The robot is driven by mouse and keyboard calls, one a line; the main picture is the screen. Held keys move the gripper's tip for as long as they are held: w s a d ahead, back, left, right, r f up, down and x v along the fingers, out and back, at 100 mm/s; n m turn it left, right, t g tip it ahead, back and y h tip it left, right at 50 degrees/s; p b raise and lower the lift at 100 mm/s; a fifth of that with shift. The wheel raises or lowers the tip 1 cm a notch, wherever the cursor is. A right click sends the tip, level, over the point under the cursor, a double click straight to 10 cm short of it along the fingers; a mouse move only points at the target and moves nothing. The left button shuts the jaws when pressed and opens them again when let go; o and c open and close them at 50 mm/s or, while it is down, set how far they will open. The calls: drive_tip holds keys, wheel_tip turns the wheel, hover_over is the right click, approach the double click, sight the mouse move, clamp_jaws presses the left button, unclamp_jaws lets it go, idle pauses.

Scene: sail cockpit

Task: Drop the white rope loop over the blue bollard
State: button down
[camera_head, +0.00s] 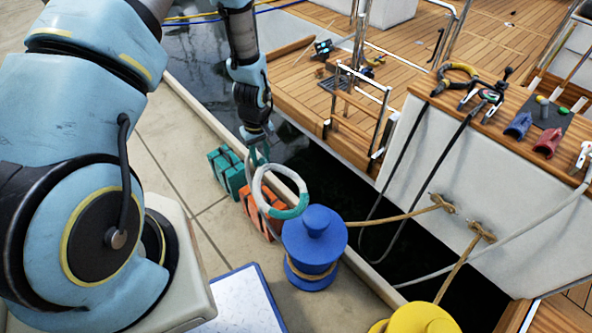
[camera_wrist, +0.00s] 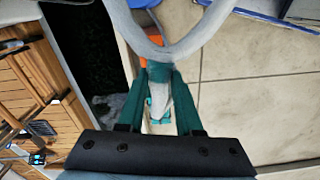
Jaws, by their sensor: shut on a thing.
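The white rope loop (camera_head: 262,178), with a teal section on its lower side, hangs tilted below my gripper (camera_head: 256,148). My gripper is shut on the loop's short tail; in the wrist view the loop (camera_wrist: 172,52) fills the top centre and its tail runs between the teal fingers (camera_wrist: 158,95). The blue bollard (camera_head: 314,236) stands on the quay just right of and below the loop in the head view. The loop's lower right edge overlaps the bollard's outline; I cannot tell if they touch. The bollard does not show clearly in the wrist view.
A tan rope (camera_head: 395,217) circles the bollard's base and runs to cleats on the boat. A yellow bollard (camera_head: 420,320) stands at the lower right. Teal (camera_head: 226,168) and orange (camera_head: 252,212) boxes sit behind the loop. Dark water separates quay and boat.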

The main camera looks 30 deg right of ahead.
drive_tip(key=s+d+b, duration=0.2)
drive_tip(key=s+d, duration=0.4)
drive_tip(key=d, duration=0.3)
wheel_tip(320, 180, down, 20)
drive_tip(key=b, duration=1.3)
drive_tip(key=shift+f, duration=0.1)
idle(0.4)
drive_tip(key=c, duration=0.5)
unclamp_jaws()
wheel_tip(320, 180, up, 11)
drive_tip(key=p, duration=0.1)
drive_tip(key=shift+a+f, duration=0.1)
idle(0.5)
